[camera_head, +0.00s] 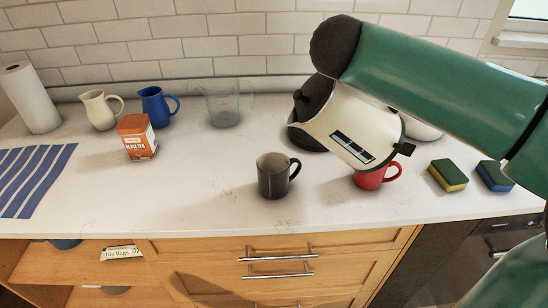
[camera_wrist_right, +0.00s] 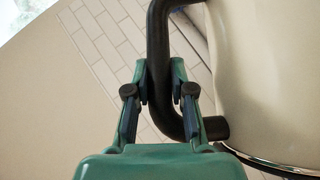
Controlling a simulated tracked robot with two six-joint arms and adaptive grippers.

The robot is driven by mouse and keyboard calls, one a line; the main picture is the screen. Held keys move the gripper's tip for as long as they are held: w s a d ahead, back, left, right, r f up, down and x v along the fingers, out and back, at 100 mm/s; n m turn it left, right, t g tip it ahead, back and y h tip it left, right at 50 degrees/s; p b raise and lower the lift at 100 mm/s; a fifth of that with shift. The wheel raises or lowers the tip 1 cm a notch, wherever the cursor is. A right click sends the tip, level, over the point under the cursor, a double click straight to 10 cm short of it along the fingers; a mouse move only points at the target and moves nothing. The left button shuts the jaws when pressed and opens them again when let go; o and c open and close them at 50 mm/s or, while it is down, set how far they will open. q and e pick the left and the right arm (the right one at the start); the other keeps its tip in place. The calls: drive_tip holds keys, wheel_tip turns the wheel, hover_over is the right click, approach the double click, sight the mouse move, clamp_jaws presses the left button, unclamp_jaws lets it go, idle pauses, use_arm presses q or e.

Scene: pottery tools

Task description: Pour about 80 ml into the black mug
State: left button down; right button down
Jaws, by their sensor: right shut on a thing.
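A cream kettle (camera_head: 375,122) with a dark, pale-marked strip on its side is tilted strongly to the left above the counter. Its narrow end is up and right of the black mug (camera_head: 272,180). The mug stands upright on the counter, its handle to the right; its contents are too small to tell. No stream shows between them. My right gripper (camera_wrist_right: 158,100) is shut on the kettle's black handle (camera_wrist_right: 160,70); the kettle's cream body also fills the right of the wrist view (camera_wrist_right: 265,75). In the head view that gripper is hidden behind the kettle. My left gripper is not in view.
A red mug (camera_head: 372,180) stands close below the kettle. Two sponges (camera_head: 447,175) lie to the right. A glass measuring jug (camera_head: 222,105), a tea box (camera_head: 137,138), a blue jug (camera_head: 156,107) and a cream jug (camera_head: 99,110) stand left.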

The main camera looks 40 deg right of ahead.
drive_tip(key=shift+w+a+r+n+h+p, duration=0.25)
drive_tip(key=shift+w+a+r+h+p, duration=0.15)
drive_tip(key=shift+a+r, duration=0.2)
drive_tip(key=shift+w+a+r+n+h+p, duration=0.25)
drive_tip(key=shift+a+r+h+p, duration=0.2)
drive_tip(key=shift+r+p, duration=0.1)
drive_tip(key=shift+w+a+r+n+h, duration=0.1)
drive_tip(key=shift+w+a+n+h, duration=0.35)
drive_tip(key=shift+a, duration=0.35)
drive_tip(key=shift+w+a+p, duration=0.15)
drive_tip(key=shift+a+p, duration=0.05)
drive_tip(key=shift+p, duration=0.15)
drive_tip(key=shift+w+a+f+n+h+b, duration=0.2)
drive_tip(key=shift+w+a+h, duration=0.1)
drive_tip(key=shift+a, duration=0.2)
drive_tip(key=shift+w+a+f+n+h+b, duration=0.2)
drive_tip(key=shift+w+a, duration=0.15)
drive_tip(key=shift+a, duration=0.15)
drive_tip(key=shift+w+a+f+n+h+b, duration=0.2)
drive_tip(key=shift+w+a, duration=0.1)
drive_tip(key=shift+a, duration=0.2)
drive_tip(key=shift+s+d, duration=0.15)
drive_tip(key=shift+d, duration=0.15)
drive_tip(key=shift+s+d, duration=0.2)
drive_tip(key=shift+f, duration=0.1)
